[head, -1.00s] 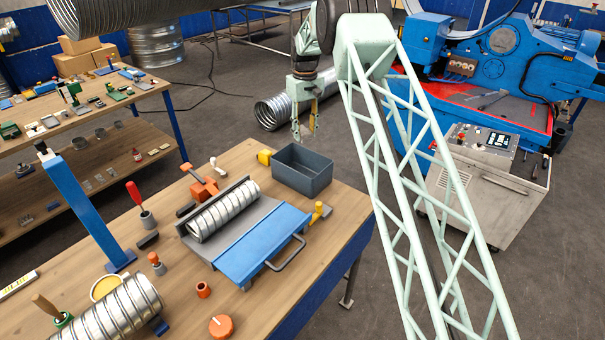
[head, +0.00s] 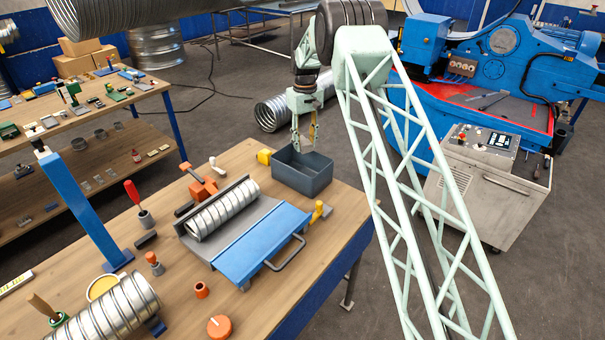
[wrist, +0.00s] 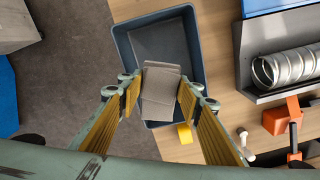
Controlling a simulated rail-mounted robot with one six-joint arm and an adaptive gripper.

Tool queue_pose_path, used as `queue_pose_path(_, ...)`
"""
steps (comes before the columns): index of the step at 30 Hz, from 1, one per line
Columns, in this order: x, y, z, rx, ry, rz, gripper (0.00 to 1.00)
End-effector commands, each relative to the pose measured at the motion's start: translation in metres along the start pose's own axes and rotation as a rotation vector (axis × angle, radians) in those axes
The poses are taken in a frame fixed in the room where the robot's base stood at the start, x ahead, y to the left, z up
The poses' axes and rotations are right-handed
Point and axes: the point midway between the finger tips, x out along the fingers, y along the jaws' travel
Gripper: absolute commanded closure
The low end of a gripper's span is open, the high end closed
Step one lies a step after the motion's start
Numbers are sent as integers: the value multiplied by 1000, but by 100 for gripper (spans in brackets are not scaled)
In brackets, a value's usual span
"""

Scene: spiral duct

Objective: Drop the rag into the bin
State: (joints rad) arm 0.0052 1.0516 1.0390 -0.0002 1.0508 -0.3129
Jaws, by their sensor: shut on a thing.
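The rag (wrist: 161,88) is a grey-beige folded cloth between the yellow-padded fingers of my gripper (wrist: 159,98) in the wrist view. My gripper is shut on it. The bin (wrist: 122,50) is a dark blue-grey open box, and the rag shows in front of its opening and near wall. In the head view my gripper (head: 304,146) points down just above the bin (head: 300,182), which stands at the workbench's far corner. The rag cannot be made out clearly there. The visible part of the bin's floor looks empty.
A yellow object (head: 264,156) sits beside the bin. A grey and blue fixture (head: 262,240) holding a spiral duct piece (head: 224,211) stands nearer on the workbench (head: 180,265). An orange clamp (head: 203,188) is left of it. Open floor lies beyond the bench edge.

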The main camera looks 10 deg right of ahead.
Motion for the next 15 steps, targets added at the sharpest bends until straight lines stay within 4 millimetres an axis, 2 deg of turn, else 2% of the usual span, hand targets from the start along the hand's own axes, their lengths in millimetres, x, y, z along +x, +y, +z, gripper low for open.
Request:
queue_pose_path(7, 0, 0, 0, 0, 0, 0, 79)
queue_pose_path(8, 0, 0, 0, 0, 0, 0, 66)
queue_pose_path(9, 0, 0, 0, 0, 0, 0, 62)
queue_pose_path(12, 0, 0, 0, 0, 0, 0, 53)
queue_pose_path(15, 0, 0, 0, 0, 0, 0, 52)
